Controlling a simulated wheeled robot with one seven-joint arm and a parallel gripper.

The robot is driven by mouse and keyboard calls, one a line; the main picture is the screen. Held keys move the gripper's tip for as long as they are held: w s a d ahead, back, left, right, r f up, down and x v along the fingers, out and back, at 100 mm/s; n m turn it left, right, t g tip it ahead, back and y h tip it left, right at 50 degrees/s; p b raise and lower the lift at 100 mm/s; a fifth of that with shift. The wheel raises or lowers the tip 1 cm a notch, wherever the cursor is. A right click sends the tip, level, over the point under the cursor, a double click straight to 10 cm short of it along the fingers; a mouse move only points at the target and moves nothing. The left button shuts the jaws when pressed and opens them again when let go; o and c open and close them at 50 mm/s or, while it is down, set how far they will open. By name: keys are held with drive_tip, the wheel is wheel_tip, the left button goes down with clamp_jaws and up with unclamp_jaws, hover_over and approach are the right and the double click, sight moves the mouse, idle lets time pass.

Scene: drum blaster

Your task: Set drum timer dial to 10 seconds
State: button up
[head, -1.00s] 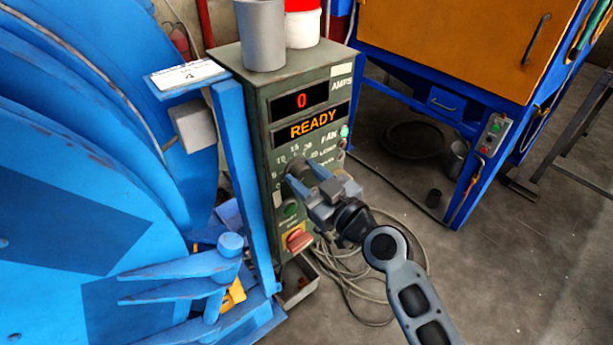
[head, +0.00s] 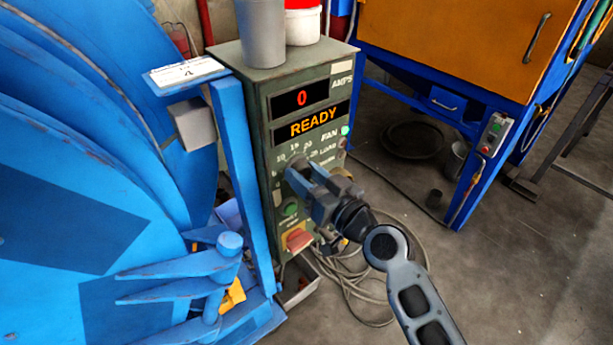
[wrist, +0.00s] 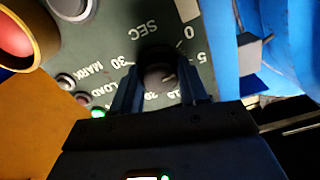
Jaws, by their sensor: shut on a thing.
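The timer dial (wrist: 158,76) is a dark round knob on the green control panel (wrist: 215,62). In the wrist view it sits between the two fingers of my gripper (wrist: 160,82), which is shut on it. White numbers ring the dial, with 0, 5, 30 and SEC readable; those on the lower side are partly hidden by my gripper. A small pale mark shows on the knob, but I cannot tell exactly which number it faces. In the head view my gripper (head: 303,176) reaches the panel at the dial, largely covering it.
Above the dial, the displays read 0 (head: 302,98) and READY (head: 314,123). A green button (head: 290,209) and a red knob (head: 299,239) are just below my gripper. The blue drum machine (head: 80,160) stands close on the left. Cables lie on the floor.

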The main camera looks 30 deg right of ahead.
drive_tip(key=m, duration=0.5)
drive_tip(key=shift+m, duration=0.3)
drive_tip(key=m+p, duration=0.1)
drive_tip(key=m, duration=0.4)
drive_tip(key=shift+m, duration=0.3)
drive_tip(key=o, duration=1)
drive_tip(key=shift+o, duration=0.2)
drive_tip(key=shift+s, duration=0.1)
drive_tip(key=s+d+b, duration=0.1)
drive_tip(key=s, duration=0.6)
drive_tip(key=shift+s+d, duration=0.25)
